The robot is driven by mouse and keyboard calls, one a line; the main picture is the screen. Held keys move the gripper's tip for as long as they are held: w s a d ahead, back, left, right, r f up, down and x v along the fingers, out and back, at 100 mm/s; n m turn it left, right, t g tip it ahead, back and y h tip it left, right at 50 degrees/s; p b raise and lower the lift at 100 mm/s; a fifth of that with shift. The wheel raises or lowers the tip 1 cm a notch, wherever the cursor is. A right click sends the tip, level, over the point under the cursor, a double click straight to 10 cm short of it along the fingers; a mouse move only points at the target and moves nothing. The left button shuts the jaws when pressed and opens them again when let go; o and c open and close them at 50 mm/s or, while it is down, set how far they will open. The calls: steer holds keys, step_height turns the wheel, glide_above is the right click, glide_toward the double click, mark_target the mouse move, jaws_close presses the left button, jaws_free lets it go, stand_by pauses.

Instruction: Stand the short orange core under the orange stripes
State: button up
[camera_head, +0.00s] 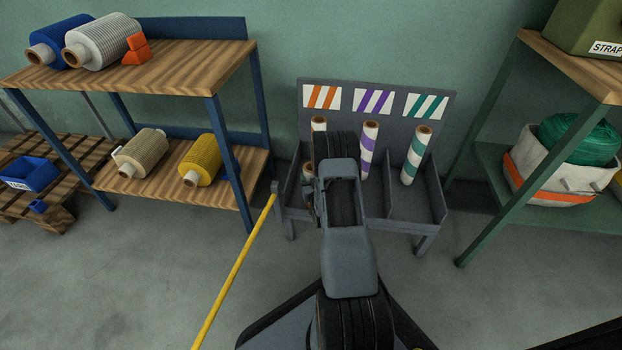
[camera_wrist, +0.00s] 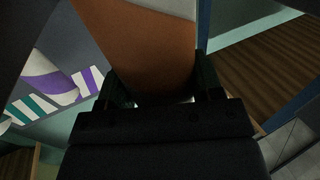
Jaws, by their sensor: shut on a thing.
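My gripper (camera_wrist: 160,88) is shut on the orange core (camera_wrist: 145,45), whose orange surface fills the space between the fingers in the wrist view, with a pale part at its upper right. In the head view my arm hides most of the gripper. A white core with a brown open end (camera_head: 318,124) shows there beside my arm, just below the orange stripes (camera_head: 322,97). I cannot tell whether it is the held core. The core's lower end and any contact with the grey rack (camera_head: 430,200) are hidden.
A purple-banded core (camera_head: 369,148) and a teal-banded core (camera_head: 416,155) stand upright in the rack under purple stripes (camera_head: 373,102) and teal stripes (camera_head: 425,106). A wooden shelf unit (camera_head: 185,75) stands left and a green-framed one (camera_head: 500,160) right. A yellow pole (camera_head: 235,270) crosses the floor at front left.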

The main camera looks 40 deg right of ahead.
steer(key=o, duration=1.3)
steer(key=shift+f, duration=0.1)
